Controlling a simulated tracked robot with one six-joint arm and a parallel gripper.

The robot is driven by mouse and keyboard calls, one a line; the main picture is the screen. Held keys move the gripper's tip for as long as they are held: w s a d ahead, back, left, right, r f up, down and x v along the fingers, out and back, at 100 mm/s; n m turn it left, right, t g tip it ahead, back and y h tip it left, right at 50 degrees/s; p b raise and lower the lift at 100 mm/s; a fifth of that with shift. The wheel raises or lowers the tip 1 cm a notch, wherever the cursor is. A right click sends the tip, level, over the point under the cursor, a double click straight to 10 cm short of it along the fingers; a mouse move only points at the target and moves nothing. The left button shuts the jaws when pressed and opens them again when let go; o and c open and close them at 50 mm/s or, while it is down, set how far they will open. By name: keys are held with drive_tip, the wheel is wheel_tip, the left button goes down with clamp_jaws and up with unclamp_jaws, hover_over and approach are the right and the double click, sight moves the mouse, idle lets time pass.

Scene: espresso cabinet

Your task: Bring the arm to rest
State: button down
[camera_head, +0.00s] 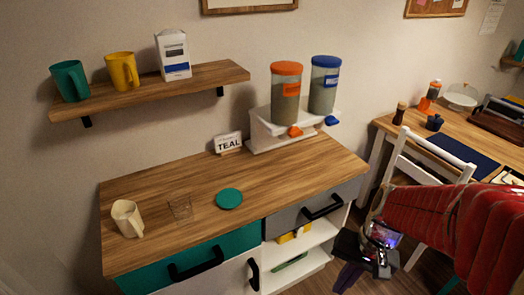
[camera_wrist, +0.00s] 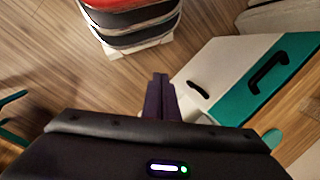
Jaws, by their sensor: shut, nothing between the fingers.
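My gripper (camera_head: 343,284) hangs at the lower right of the head view, at the end of my red-sleeved arm. It is in front of the cabinet's right end, lower than the wooden top and apart from it. In the wrist view the two dark fingers (camera_wrist: 160,82) lie together with nothing between them. The espresso cabinet (camera_head: 240,175) has a wooden top and a teal drawer (camera_head: 190,262). The teal drawer also shows at the right of the wrist view (camera_wrist: 245,98).
A cream mug (camera_head: 127,218), a clear glass (camera_head: 181,207), a teal disc (camera_head: 229,198) and a TEAL sign (camera_head: 228,142) stand on the cabinet. Two canisters (camera_head: 286,95) stand behind. A white chair (camera_head: 410,150) and desk (camera_head: 460,135) are close to my arm at right.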

drive_tip(key=a+r+n+t+h, duration=0.1)
drive_tip(key=r+n+t, duration=0.1)
drive_tip(key=r, duration=0.5)
drive_tip(key=s+a+r+n+t+h, duration=0.1)
drive_tip(key=r+t, duration=0.3)
drive_tip(key=r, duration=0.4)
drive_tip(key=shift+s+a+r+n+h, duration=0.3)
drive_tip(key=shift+a+n, duration=0.2)
drive_tip(key=shift+n, duration=0.4)
